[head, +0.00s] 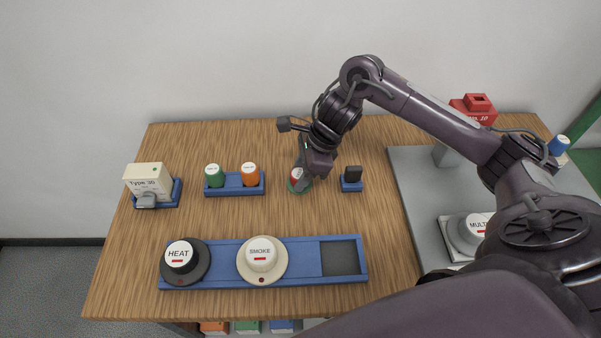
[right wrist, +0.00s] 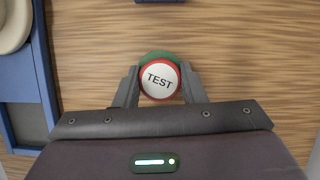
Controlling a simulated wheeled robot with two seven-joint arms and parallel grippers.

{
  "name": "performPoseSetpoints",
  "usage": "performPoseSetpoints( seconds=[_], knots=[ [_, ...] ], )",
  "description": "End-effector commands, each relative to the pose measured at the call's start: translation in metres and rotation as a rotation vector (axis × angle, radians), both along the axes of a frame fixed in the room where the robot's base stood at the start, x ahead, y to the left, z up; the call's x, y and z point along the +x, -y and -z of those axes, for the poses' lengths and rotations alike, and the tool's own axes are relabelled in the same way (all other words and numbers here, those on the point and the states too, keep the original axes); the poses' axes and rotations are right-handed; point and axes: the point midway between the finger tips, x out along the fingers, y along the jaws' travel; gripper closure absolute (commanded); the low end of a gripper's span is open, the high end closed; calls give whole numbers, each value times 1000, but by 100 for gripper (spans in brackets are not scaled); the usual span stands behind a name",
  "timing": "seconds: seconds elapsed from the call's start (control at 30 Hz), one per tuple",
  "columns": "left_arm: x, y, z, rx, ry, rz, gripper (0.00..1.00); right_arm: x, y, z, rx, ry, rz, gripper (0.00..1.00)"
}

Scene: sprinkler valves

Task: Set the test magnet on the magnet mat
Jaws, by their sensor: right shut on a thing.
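The test magnet (right wrist: 160,80) is a round red piece with a white top marked TEST. My right gripper (right wrist: 160,88) is shut on it, one finger on each side. In the head view the right gripper (head: 302,178) points down and partly hides the magnet (head: 295,175). A round green magnet mat (right wrist: 159,56) shows as a crescent past the magnet's far edge. Its green edge (head: 297,189) also shows in the head view. The magnet is over or on the mat; I cannot tell if they touch. My left gripper is not in view.
A blue tray (head: 344,243) holds the HEAT and SMOKE heads at the front. A blue holder (head: 243,190) with green and orange caps stands left of the magnet. A black block in a blue base (head: 351,186) stands close on the right. A grey board (head: 410,185) lies farther right.

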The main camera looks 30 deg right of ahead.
Motion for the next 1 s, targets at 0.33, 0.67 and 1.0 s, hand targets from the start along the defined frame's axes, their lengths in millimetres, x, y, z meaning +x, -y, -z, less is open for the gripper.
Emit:
performPoseSetpoints(
  seconds=[0.33, 0.67, 1.0],
  knots=[
    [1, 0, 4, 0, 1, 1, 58, 0, 0, 3, 0, 0, -1, 52],
    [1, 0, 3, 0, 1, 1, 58, 0, 0, 2, 0, 0, 0, 41],
    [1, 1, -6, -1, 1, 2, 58, -4, 16, -39, -6, 7, -1, 41]
  ],
)
